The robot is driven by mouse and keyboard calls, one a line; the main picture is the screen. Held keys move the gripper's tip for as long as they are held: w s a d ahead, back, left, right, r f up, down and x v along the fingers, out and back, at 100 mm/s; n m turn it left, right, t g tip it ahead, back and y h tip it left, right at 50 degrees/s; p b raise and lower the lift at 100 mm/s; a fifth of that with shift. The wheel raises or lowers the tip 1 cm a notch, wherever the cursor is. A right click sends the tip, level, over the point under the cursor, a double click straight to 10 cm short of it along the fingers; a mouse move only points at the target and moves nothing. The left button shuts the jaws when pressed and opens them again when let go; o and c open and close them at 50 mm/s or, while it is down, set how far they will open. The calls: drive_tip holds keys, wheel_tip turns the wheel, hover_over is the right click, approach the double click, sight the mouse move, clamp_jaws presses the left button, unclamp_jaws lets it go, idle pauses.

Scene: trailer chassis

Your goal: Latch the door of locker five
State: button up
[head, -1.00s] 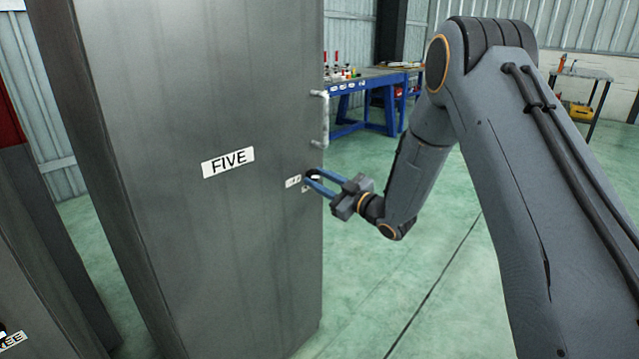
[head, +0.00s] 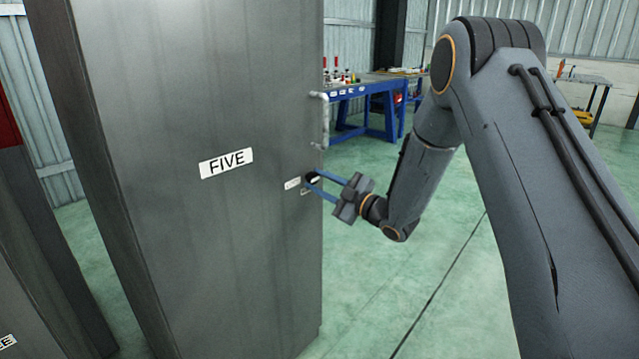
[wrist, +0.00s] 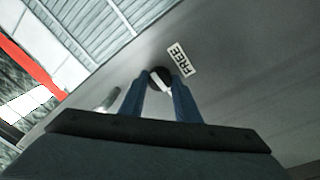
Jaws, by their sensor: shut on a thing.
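The grey door of locker five (head: 215,240) stands upright and looks closed, with a white FIVE label (head: 226,163) on it. A small black latch knob (head: 311,177) sits near its right edge, beside small white labels (head: 292,184). My gripper (head: 316,184) has its two blue fingers on either side of the knob and is shut on it. In the wrist view the knob (wrist: 159,73) shows between the fingertips with a white mark on it. The fingers hide part of the knob.
A door handle (head: 321,120) sticks out above the knob; it also shows in the wrist view (wrist: 108,99). Another locker (head: 35,300) stands at the lower left. A blue workbench (head: 375,88) is behind. The green floor at right is clear.

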drive_tip(key=o, duration=1)
drive_tip(key=shift+o, duration=0.2)
drive_tip(key=v, duration=0.7)
drive_tip(key=shift+s+d, duration=0.25)
drive_tip(key=shift+d, duration=0.05)
